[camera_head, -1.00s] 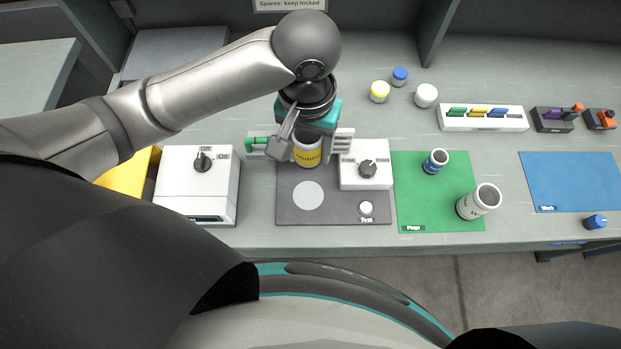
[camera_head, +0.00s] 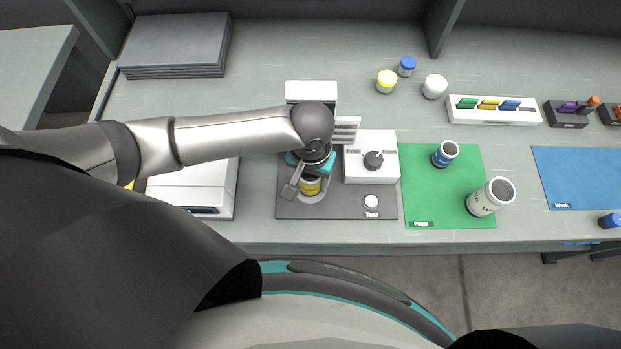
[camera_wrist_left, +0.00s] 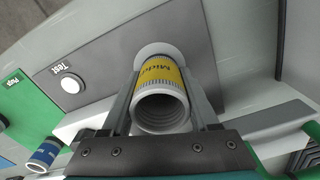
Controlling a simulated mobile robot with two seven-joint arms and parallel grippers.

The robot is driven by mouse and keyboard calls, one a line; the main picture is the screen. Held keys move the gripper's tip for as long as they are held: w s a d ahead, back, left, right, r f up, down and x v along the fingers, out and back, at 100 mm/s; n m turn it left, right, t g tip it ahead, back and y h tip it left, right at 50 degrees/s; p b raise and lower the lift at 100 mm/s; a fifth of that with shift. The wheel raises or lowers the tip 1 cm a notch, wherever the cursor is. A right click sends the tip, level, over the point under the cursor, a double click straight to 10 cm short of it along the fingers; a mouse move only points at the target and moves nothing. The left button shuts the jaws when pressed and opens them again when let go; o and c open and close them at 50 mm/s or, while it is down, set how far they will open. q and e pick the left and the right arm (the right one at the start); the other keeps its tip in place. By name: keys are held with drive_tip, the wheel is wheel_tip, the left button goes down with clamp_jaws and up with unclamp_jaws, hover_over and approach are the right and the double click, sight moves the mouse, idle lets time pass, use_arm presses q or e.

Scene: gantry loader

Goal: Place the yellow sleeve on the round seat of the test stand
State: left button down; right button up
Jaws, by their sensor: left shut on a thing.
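The yellow sleeve (camera_head: 310,186), with white ends and dark lettering, is held in my left gripper (camera_head: 307,180). In the left wrist view the sleeve (camera_wrist_left: 160,88) sits between the two fingers (camera_wrist_left: 160,100), its open ribbed end towards the camera. The round seat (camera_head: 313,199) is a pale disc on the dark grey test stand (camera_head: 345,207). The sleeve's far end is over the seat (camera_wrist_left: 152,48), which shows partly behind it. I cannot tell whether they touch. My right gripper is not in view.
A white box with a knob (camera_head: 372,158) and a white Test button (camera_head: 371,202) are right of the seat. A green mat (camera_head: 430,190) holds a blue-banded sleeve (camera_head: 445,154) and a white cylinder (camera_head: 490,197). A white device (camera_head: 215,190) stands left.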

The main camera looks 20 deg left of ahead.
use_arm(q)
drive_tip(key=shift+f, duration=0.2)
drive_tip(key=shift+f, duration=0.15)
drive_tip(key=shift+c, duration=0.7)
unclamp_jaws()
wheel_tip(320, 180, up, 12)
drive_tip(key=p, duration=0.2)
drive_tip(key=shift+p, duration=0.3)
